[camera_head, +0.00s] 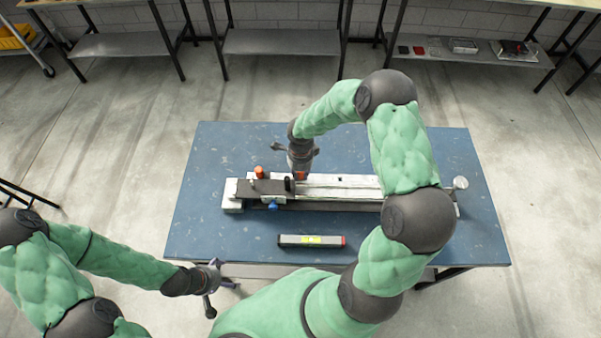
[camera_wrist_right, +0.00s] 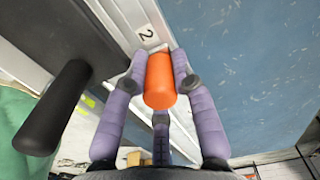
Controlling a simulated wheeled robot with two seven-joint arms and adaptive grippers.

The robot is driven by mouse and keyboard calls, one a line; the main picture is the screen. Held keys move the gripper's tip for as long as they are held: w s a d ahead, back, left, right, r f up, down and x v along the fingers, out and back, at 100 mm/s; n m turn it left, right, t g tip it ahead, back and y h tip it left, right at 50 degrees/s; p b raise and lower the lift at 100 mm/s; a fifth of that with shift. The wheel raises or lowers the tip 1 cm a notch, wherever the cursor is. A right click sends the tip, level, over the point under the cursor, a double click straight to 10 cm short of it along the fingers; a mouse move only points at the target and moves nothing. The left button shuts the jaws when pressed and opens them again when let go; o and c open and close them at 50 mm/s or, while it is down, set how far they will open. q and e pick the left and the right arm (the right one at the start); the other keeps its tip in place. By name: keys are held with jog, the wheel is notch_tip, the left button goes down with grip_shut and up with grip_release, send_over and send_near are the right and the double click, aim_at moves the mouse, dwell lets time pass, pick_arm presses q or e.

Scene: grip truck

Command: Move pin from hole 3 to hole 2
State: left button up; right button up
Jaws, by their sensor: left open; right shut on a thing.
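The pin (camera_wrist_right: 160,80) has an orange cylindrical top. In the right wrist view it sits between the purple fingers of my right gripper (camera_wrist_right: 160,85), which is shut on it. My left gripper (camera_head: 215,288) is open and empty off the table's front left edge.
Another orange knob (camera_head: 259,172) stands on the fixture's left part. A black handle (camera_head: 289,185) rises close to my right gripper; it is large in the wrist view (camera_wrist_right: 55,108). A level-like bar (camera_head: 311,240) lies in front on the blue table (camera_head: 205,150).

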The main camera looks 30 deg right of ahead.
jog(key=o, duration=1)
jog(key=shift+o, duration=0.2)
jog(key=shift+s+f, duration=0.1)
jog(key=r, duration=1.2)
jog(key=shift+w+r, duration=0.15)
jog(key=shift+w, duration=0.1)
